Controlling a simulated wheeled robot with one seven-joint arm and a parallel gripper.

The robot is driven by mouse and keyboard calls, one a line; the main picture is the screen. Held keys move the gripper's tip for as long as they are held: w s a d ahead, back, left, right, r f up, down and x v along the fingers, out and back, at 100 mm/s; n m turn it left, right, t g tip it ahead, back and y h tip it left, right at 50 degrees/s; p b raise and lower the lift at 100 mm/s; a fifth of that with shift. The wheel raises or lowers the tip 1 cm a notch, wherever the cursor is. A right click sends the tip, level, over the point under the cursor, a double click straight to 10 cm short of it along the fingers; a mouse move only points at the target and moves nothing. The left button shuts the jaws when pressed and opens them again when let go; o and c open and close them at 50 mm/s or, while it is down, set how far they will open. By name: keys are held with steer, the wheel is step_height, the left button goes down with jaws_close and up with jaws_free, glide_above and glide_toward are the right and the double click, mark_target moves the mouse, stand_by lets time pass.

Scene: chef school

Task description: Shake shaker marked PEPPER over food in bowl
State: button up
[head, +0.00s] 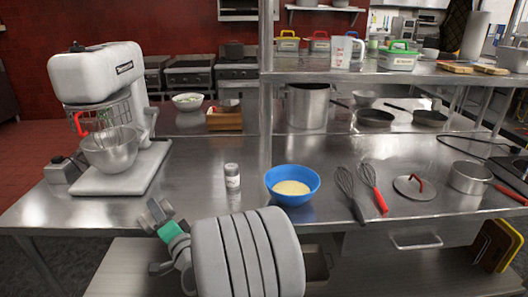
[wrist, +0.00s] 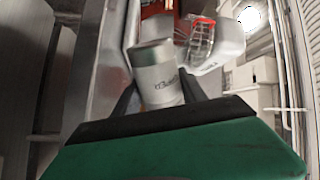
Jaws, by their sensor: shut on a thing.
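My gripper (head: 157,212) is low at the front left edge of the counter, left of the bowl and below the mixer in the picture. In the wrist view my gripper (wrist: 158,95) is shut on a shaker (wrist: 158,72) with a grey cap and a pale label. Its lettering is tilted and too blurred to read. A second shaker (head: 232,177) stands upright on the counter, its label too small to read. A blue bowl (head: 292,199) with pale yellow food (head: 291,188) sits right of that shaker, apart from my gripper.
A stand mixer (head: 100,110) with a steel bowl stands at the left. Two whisks (head: 346,183), a lid (head: 413,187) and a saucepan (head: 468,178) lie right of the blue bowl. A shelf post (head: 266,110) rises behind. Counter (head: 200,185) between mixer and standing shaker is clear.

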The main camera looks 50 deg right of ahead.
steer(key=s+d+r+n+g+h, duration=0.1)
steer(key=s+d+r+n+h, duration=0.1)
steer(key=d, duration=0.8)
steer(key=s+d+r+n+g+h+p, duration=0.1)
steer(key=s+d+r+n+g+h, duration=0.1)
steer(key=s+d, duration=0.5)
steer(key=s+d+r+n+g+h, duration=0.2)
steer(key=d+r, duration=0.4)
steer(key=d, duration=0.9)
steer(key=s+n+h, duration=0.1)
steer(key=s+h, duration=0.1)
steer(key=shift+s+n, duration=0.3)
steer(key=shift+s, duration=0.05)
steer(key=shift+a, duration=0.1)
